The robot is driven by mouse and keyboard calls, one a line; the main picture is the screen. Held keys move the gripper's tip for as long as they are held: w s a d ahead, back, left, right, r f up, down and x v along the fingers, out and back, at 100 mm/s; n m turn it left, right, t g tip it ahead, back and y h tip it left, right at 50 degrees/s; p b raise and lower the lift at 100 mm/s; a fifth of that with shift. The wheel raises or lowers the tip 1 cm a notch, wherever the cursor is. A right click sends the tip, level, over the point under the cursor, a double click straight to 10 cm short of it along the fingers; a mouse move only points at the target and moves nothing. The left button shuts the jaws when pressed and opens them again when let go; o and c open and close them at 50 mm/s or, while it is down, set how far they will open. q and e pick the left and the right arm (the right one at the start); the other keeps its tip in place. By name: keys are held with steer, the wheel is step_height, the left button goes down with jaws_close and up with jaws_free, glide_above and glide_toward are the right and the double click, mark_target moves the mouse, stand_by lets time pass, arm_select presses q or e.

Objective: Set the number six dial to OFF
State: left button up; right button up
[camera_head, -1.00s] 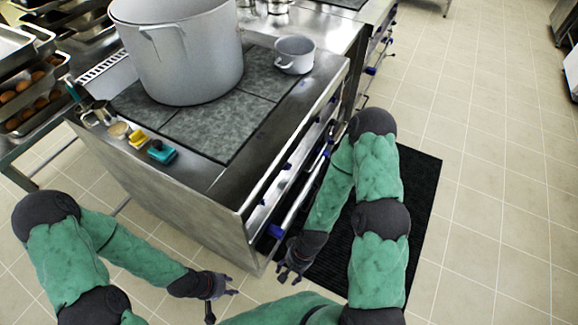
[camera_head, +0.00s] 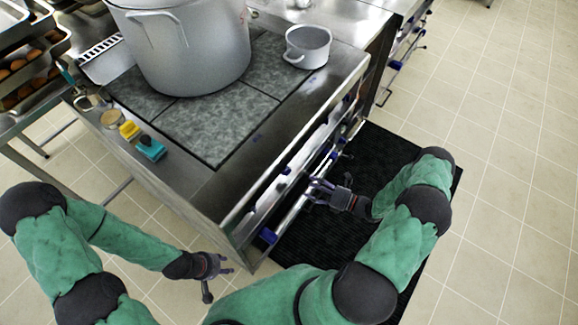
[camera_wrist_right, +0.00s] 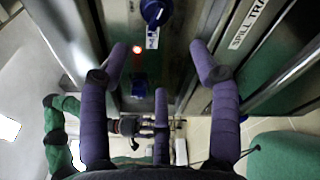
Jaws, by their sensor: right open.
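Blue dials sit along the front of the steel stove (camera_head: 190,200); one blue dial (camera_head: 268,236) is at the near corner and another (camera_head: 286,170) is on the panel. I cannot read which is number six. My right gripper (camera_head: 312,190) is open and empty at the stove front. In the right wrist view its purple fingers (camera_wrist_right: 163,65) are spread apart. A blue dial (camera_wrist_right: 153,12) with a white label is beyond them, and another blue dial (camera_wrist_right: 138,88) shows between them near a red light (camera_wrist_right: 137,48). My left gripper (camera_head: 222,275) is open and empty, low before the stove.
A large stockpot (camera_head: 190,50) and a small pot (camera_head: 308,46) stand on the stove top. Yellow (camera_head: 130,130) and teal (camera_head: 151,148) items lie on its left edge. A handrail (camera_head: 295,208) runs along the front. A black mat (camera_head: 375,150) lies on the floor.

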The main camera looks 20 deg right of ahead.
mark_target(291, 172)
steer(key=shift+m+t+h, duration=0.3)
steer(key=shift+t, duration=0.1)
steer(key=x, duration=0.3)
steer(key=b+x, duration=0.1)
steer(key=x, duration=0.3)
steer(key=d+b+x, duration=0.1)
steer(key=x, duration=0.2)
steer(key=shift+w+a+r, duration=0.15)
steer(key=shift+w, duration=0.4)
steer(key=shift+c, duration=0.3)
steer(key=c, duration=1.1)
